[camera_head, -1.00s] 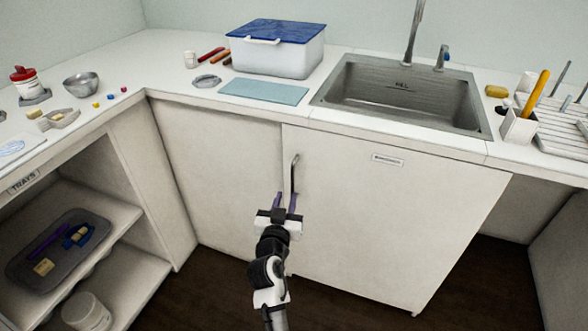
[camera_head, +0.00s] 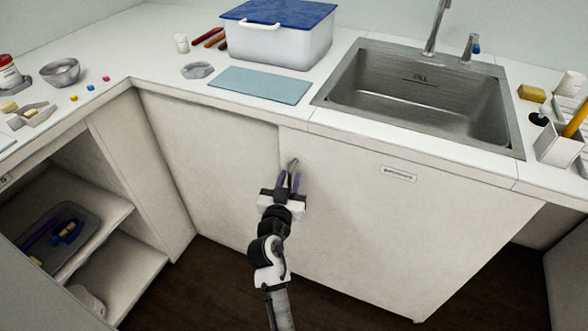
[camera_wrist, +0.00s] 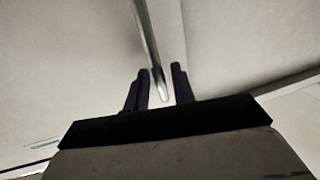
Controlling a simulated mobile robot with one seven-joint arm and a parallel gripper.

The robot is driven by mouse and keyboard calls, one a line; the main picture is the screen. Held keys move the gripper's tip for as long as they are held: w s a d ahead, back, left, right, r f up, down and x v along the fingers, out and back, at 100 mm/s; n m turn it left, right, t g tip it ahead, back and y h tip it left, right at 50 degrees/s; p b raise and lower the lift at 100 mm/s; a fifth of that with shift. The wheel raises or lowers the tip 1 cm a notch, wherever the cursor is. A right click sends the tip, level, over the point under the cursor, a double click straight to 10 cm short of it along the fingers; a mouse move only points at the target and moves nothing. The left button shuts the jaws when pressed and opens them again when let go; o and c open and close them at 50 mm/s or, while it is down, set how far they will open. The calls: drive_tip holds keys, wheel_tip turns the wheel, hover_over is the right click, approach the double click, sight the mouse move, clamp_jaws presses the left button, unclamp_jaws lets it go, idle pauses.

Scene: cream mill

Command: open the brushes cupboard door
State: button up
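The cupboard door (camera_head: 385,230) under the sink is a pale panel with a small label plate (camera_head: 398,174) near its top; the label is too small to read. The door looks closed. Its upright metal bar handle (camera_head: 294,166) is at the door's left edge. My gripper (camera_head: 288,181) is at the handle, with its purple fingers pointing up toward it. In the wrist view the handle (camera_wrist: 149,45) runs down between the two dark fingers (camera_wrist: 158,90), with gaps showing on either side. The gripper is open around the handle's lower part.
A sink (camera_head: 425,95) is set in the white counter above, beside a blue-lidded box (camera_head: 278,45) and a blue mat (camera_head: 260,84). An open shelf unit (camera_head: 110,210) holding a grey tray (camera_head: 88,232) stands at left. Dark floor (camera_head: 350,298) lies below the door.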

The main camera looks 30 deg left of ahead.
drive_tip(key=shift+w, duration=0.3)
clamp_jaws()
drive_tip(key=shift+s, duration=0.1)
